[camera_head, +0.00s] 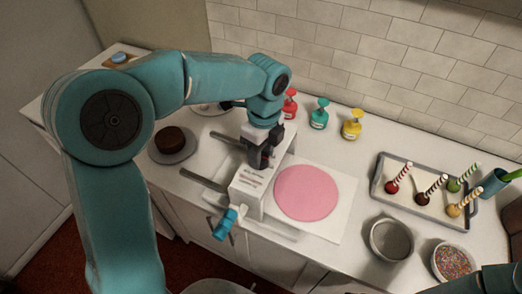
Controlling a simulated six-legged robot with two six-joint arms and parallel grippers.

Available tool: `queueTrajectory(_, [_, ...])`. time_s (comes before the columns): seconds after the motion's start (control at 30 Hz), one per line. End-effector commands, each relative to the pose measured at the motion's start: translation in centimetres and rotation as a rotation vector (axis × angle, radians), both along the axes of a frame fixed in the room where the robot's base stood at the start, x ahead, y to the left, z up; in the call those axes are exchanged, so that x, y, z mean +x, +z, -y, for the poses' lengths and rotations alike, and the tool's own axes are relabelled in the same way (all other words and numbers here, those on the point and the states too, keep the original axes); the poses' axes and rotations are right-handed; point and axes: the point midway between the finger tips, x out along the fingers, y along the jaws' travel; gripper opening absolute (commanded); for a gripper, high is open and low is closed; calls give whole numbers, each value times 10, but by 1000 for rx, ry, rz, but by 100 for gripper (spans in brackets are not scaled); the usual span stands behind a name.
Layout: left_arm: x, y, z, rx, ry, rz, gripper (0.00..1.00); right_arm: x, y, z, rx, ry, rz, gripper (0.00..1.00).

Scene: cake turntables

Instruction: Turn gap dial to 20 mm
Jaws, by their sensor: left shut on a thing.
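A white dough sheeter (247,184) stands on the counter, with two grey bars reaching out to its left and a teal crank handle (226,222) at its near end. A flat pink round sheet (306,192) lies on the white board to its right. My left gripper (262,160) comes down from above onto the far end of the sheeter and is shut on the gap dial there. The dial is almost wholly hidden behind the fingers, and its marking cannot be read. My right gripper is not in view; only part of my right arm shows at bottom right.
Red, green and yellow bottles (319,114) stand behind. A tray (430,223) with several striped-stick cake pops is at right. A sieve (391,239) and a bowl of sprinkles (453,262) stand near the front right. A brown cake (171,140) is at left.

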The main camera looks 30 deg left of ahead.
Motion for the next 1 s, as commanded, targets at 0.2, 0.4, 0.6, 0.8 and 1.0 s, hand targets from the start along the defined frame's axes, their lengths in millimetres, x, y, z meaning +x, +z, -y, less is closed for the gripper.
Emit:
queueTrajectory(0.2, [-1, -1, 1, -1, 0, -3, 70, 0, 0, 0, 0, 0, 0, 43])
queueTrajectory(0.4, [0, 0, 0, -1, 1, -1, 70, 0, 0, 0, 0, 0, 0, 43])
queueTrajectory(0.6, [2, 22, 0, 0, 2, 4, 70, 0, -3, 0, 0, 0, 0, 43])
queueTrajectory(0.8, [7, 75, 2, -1, 0, 6, 70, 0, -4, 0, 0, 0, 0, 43])
queueTrajectory(1.0, [10, 126, 3, -1, 0, 2, 70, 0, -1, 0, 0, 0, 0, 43])
